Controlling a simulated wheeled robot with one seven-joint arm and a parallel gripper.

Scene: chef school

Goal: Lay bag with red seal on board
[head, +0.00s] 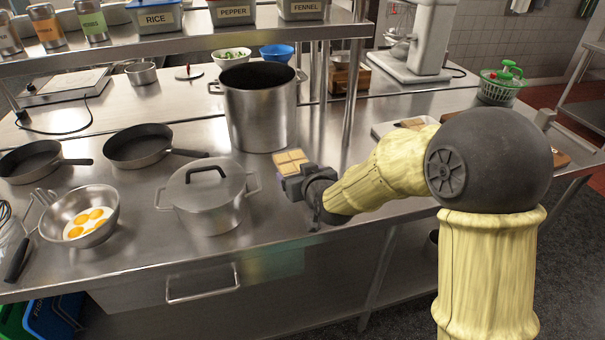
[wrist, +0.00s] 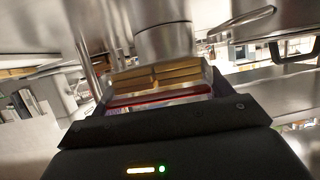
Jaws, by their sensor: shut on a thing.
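My gripper (head: 292,172) is shut on a clear bag with tan pieces (head: 293,158). In the wrist view the bag (wrist: 163,74) stands out beyond the jaws, and its red seal (wrist: 160,98) runs across close to them. The bag is held above the steel counter, just right of the lidded pot. A white board-like slab (head: 384,129) lies on the counter to the right, with a tan item on it, partly hidden by my arm. A brown wooden board (head: 562,158) shows farther right, mostly hidden behind my arm. I cannot tell which one is the task's board.
A lidded pot (head: 209,196) and a tall stockpot (head: 258,110) stand left of my gripper. A shelf post (head: 353,85) rises behind it. Pans and a bowl of eggs (head: 88,222) are at the left. A green-lidded spinner (head: 500,88) is at the far right.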

